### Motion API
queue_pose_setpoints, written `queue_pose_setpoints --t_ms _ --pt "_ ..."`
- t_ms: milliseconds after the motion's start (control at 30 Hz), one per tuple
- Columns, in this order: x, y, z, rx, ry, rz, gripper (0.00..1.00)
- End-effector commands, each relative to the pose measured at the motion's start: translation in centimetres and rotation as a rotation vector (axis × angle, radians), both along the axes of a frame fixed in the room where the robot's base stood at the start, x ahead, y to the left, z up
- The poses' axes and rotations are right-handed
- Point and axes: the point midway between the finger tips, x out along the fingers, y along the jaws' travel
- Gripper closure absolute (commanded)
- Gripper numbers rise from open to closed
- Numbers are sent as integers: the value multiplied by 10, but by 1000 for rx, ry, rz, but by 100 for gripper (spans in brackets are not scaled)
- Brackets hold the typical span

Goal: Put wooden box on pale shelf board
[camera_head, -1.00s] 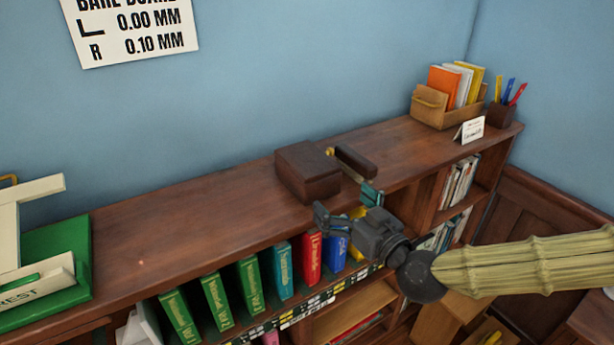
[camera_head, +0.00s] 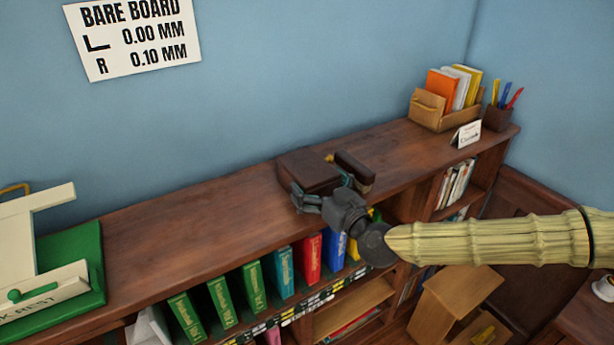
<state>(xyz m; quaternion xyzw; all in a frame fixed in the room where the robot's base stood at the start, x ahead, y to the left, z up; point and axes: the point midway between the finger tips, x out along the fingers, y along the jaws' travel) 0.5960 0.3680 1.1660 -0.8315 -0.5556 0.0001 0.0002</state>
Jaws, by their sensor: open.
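The dark brown wooden box (camera_head: 309,169) sits on the top of the bookcase, near the wall and right of the middle. My gripper (camera_head: 322,192) is open at its front side, with one finger by its front left and the other by its front right. From this view I cannot tell whether the fingers touch the box. Its lower front is partly hidden by the fingers. I cannot surely pick out the pale shelf board; a pale wooden shelf (camera_head: 352,308) shows in the bookcase below.
A dark block (camera_head: 355,166) with a brass piece lies close right of the box. Green, teal, red and blue books (camera_head: 252,286) stand below. A file box (camera_head: 433,110), pen cup (camera_head: 497,118) and card stand at the right end. A green-based stand (camera_head: 85,262) is at left.

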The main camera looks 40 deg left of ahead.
Motion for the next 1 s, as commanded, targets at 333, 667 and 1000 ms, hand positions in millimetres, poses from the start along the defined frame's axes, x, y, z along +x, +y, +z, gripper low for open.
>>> queue_pose_setpoints --t_ms 333,667,1000 --pt "3 7 -1 0 -1 0 0" --pt "3 7 0 0 -1 0 53" --pt "3 7 2 1 -3 -1 58"
